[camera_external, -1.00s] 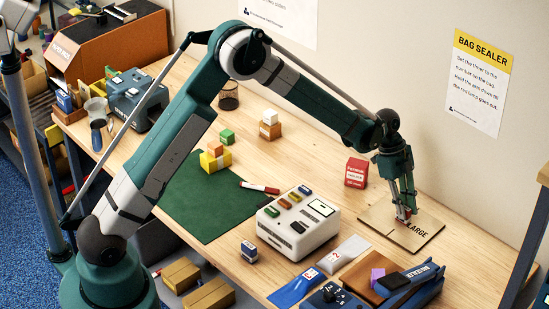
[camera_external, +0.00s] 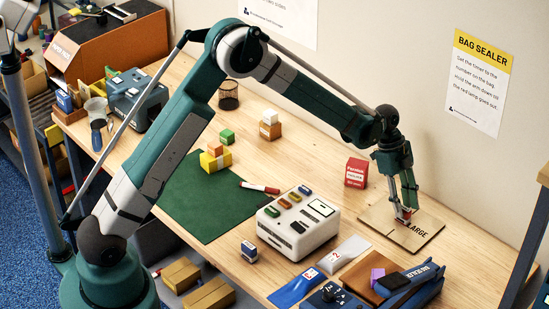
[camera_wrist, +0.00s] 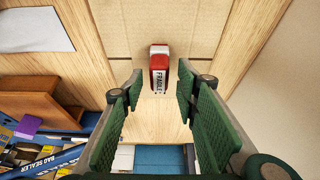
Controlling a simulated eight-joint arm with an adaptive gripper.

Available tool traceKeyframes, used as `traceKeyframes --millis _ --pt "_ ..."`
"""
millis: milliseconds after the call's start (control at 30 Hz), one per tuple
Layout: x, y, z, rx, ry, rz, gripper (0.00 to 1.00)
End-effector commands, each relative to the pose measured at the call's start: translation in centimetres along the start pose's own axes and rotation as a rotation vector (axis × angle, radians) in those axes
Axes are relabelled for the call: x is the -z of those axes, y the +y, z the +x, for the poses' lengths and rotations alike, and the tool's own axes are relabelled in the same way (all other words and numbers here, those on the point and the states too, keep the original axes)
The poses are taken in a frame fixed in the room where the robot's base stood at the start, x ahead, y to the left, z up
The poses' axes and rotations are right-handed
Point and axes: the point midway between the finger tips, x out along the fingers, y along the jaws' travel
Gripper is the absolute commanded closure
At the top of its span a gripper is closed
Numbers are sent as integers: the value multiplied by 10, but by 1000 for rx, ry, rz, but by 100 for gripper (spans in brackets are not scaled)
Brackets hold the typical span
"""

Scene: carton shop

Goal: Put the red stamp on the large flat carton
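The red stamp (camera_wrist: 159,62), with a white label on its side, is on the large flat carton (camera_wrist: 115,25), close to the carton's edge in the wrist view. In the external view the stamp (camera_external: 403,214) shows small at my fingertips, above the tan carton (camera_external: 378,222) marked LARGE. My gripper (camera_wrist: 160,86) is open; its two green fingers stand apart, with a gap on each side of the stamp. In the external view my gripper (camera_external: 407,208) is just above the carton, and its fingers partly hide the stamp.
A red box (camera_external: 356,172) stands behind the carton, near the wall. A white device (camera_external: 298,222) with coloured pieces on top is to the left. A white packet (camera_external: 343,255) and the blue bag sealer (camera_external: 415,288) lie in front. Bare table lies right of the carton.

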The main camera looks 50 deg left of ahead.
Motion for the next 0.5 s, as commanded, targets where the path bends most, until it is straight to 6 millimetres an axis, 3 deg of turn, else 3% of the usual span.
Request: traceKeyframes --millis 500 --pt "0 0 -76 1 0 -1 69"
